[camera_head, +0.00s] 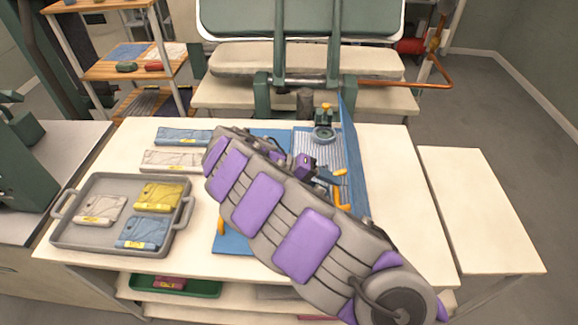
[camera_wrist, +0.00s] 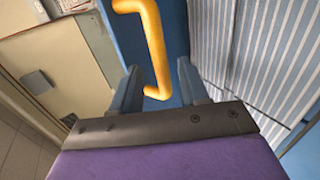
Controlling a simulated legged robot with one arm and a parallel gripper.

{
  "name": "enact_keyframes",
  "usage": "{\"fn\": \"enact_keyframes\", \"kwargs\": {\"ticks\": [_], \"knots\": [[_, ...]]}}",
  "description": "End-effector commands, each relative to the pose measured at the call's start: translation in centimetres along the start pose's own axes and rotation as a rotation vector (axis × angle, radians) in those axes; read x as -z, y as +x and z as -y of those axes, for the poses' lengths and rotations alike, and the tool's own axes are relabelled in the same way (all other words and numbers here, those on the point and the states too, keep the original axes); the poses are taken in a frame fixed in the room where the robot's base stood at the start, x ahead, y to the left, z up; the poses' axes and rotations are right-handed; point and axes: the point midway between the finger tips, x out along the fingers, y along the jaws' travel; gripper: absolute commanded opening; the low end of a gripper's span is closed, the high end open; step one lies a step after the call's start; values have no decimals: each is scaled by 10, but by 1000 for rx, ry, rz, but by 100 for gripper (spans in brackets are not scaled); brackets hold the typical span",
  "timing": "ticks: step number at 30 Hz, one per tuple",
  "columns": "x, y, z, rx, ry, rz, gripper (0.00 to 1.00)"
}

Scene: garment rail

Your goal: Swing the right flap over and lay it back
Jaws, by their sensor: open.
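The right flap (camera_head: 354,150) is a blue panel standing roughly upright at the right side of the blue folding board, seen nearly edge-on in the head view. Its yellow handle (camera_head: 342,195) is on the side facing my arm. In the wrist view, the yellow handle (camera_wrist: 156,45) stands out from the blue panel (camera_wrist: 178,35). My gripper (camera_wrist: 160,80) is open, with the handle's lower end showing between its two fingers; I cannot tell whether they surround it. My arm hides much of the board, and my gripper (camera_head: 328,178) is partly hidden in the head view.
Grey-striped fabric (camera_wrist: 255,50) lies beside the flap. A grey tray (camera_head: 65,235) with folded garments stands at left. Folded pieces (camera_head: 172,160) lie behind it. A round-based clamp-like fixture (camera_head: 324,132) stands at the board's back. The white table's right side (camera_head: 395,180) is clear.

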Motion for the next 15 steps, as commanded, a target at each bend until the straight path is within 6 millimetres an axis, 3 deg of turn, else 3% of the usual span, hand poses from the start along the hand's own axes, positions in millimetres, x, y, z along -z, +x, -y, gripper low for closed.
{"fn": "enact_keyframes", "kwargs": {"ticks": [15], "knots": [[0, -88, 1, 5, -4, -4, 44]]}}
